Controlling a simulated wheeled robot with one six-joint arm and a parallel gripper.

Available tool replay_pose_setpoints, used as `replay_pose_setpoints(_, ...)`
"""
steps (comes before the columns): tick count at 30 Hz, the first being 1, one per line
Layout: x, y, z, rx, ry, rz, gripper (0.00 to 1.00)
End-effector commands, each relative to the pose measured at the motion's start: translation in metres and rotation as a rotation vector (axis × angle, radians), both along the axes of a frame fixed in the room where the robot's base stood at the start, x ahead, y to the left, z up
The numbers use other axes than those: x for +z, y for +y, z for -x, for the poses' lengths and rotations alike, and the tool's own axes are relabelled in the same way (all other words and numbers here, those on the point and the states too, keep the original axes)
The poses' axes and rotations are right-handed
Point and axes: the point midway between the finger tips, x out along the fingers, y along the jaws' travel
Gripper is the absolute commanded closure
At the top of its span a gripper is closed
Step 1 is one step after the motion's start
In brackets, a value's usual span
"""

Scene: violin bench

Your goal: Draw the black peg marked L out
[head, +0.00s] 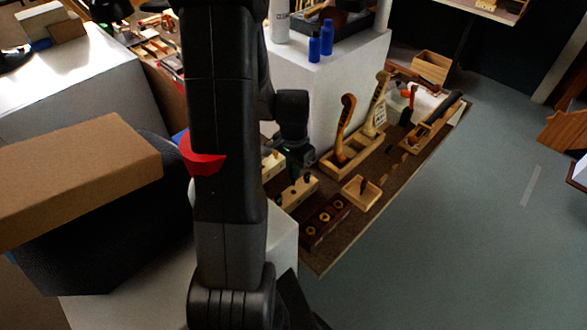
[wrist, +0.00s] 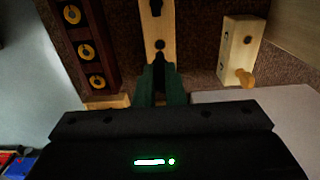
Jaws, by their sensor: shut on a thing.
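A pale wooden block (wrist: 152,38) with dark holes or fittings along its top runs up the middle of the wrist view. It also shows in the head view (head: 297,192). My gripper (wrist: 159,86) is over the near end of this block, its green fingers shut on a dark peg (wrist: 158,69). Most of the peg is hidden between the fingers, and I cannot read any letter on it. I cannot tell how far it sits in the block. In the head view my gripper (head: 297,170) points down, just behind the block.
A dark block (wrist: 84,45) with brass-coloured rings lies to the left. A second pale block (wrist: 238,45) with a wooden peg lies to the right. A small wooden tray (head: 361,193) and a rack with carved handles (head: 345,163) stand on the brown bench mat.

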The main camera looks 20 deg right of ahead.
Motion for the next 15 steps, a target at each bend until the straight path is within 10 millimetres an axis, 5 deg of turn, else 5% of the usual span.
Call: replay_pose_setpoints(15, 0.045, 0.0, 0.0, 0.0, 0.0, 0.0, 1.0)
